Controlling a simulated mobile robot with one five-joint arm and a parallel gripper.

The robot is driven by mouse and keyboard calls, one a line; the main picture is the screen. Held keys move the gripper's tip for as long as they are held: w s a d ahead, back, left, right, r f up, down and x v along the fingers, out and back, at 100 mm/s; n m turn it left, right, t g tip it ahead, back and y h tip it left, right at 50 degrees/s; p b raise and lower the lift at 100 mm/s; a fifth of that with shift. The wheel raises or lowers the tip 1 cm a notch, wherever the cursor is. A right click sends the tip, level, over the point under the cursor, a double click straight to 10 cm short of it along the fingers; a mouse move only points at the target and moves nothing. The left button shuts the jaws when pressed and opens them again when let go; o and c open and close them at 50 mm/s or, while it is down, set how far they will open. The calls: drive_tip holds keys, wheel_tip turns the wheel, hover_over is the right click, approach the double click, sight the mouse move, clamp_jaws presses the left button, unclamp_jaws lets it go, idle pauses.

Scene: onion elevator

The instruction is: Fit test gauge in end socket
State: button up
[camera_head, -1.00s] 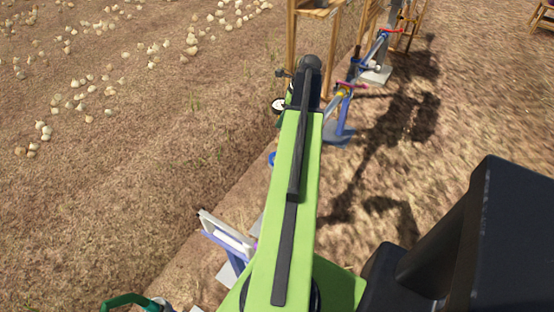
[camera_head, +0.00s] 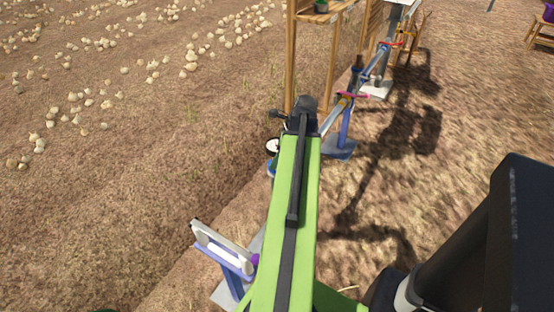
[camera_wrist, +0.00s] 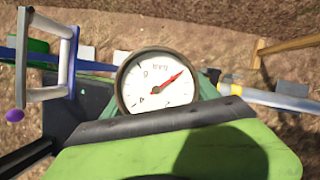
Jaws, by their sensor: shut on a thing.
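The test gauge, a round white dial with a dark rim and a red needle (camera_wrist: 155,82), fills the middle of the wrist view. In the head view its dial (camera_head: 272,146) shows just left of my arm's far end. My gripper (camera_wrist: 165,118) is shut on the gauge; the jaws are mostly hidden behind the green and black parts. A grey pipe with a yellow band (camera_wrist: 282,101) lies right of the gauge, apart from it in the picture. In the head view the pipe (camera_head: 333,118) runs away beyond my arm. I cannot clearly make out the end socket opening.
A blue pipe stand (camera_head: 342,146) is right of my arm's end. A pink-red handle (camera_head: 352,95) sits on the pipe line. A white and blue frame (camera_head: 225,250) stands at lower left. A wooden shelf (camera_head: 318,14) is behind. Onions (camera_head: 75,105) lie on open soil at left.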

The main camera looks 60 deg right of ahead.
drive_tip(key=shift+f+b, duration=0.3)
drive_tip(key=shift+b, duration=0.1)
drive_tip(key=o, duration=1.6)
drive_tip(key=shift+r, duration=0.1)
drive_tip(key=p+v, duration=1.2)
drive_tip(key=shift+r, duration=0.4)
drive_tip(key=shift+f, duration=0.1)
